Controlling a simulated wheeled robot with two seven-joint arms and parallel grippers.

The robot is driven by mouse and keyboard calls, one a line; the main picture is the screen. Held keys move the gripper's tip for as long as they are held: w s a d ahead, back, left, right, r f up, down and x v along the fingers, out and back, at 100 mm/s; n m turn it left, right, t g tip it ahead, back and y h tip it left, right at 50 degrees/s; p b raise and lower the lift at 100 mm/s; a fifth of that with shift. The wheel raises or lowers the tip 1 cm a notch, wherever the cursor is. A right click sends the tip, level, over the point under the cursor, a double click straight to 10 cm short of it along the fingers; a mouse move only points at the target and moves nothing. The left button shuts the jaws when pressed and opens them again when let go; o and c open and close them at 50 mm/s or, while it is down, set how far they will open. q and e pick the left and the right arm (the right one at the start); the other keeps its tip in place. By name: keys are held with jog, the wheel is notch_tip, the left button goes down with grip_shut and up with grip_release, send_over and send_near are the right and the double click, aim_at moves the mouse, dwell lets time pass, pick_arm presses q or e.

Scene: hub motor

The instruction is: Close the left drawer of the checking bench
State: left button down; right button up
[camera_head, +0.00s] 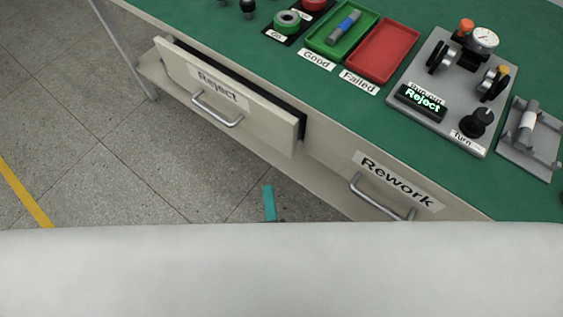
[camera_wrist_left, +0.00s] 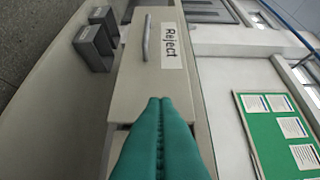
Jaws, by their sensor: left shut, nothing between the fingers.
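The left drawer (camera_head: 202,84), labelled Reject, is partly open, with a dark gap behind its pale front panel. Its front also shows in the left wrist view (camera_wrist_left: 146,80), with the grey bar handle (camera_wrist_left: 147,38) and the label. The checking bench (camera_head: 245,57) has a green top. My left gripper (camera_head: 268,188) shows as a teal fingertip in front of the bench, below and right of the drawer handle. In the left wrist view its teal fingers (camera_wrist_left: 160,101) are shut and empty, pointing at the drawer front; I cannot tell whether they touch it. My right gripper is out of view.
The Rework drawer (camera_head: 335,165) beside it is shut, with its own handle (camera_head: 380,200). On the bench top are a green Good tray (camera_head: 319,45), a red Failed tray (camera_head: 385,50) and a grey test fixture (camera_head: 450,75). Open floor (camera_head: 110,170) lies in front at left.

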pick_arm(q)
send_near(273, 128)
jog(key=s+a, duration=0.2)
jog(key=a, duration=0.1)
jog(key=w, duration=0.3)
jog(key=w+d, duration=0.1)
jog(key=w, duration=0.3)
jog(key=shift+d+f, duration=0.15)
jog(key=shift+d, duration=0.1)
jog(key=shift+w+d, duration=0.35)
jog(key=shift+w, duration=0.1)
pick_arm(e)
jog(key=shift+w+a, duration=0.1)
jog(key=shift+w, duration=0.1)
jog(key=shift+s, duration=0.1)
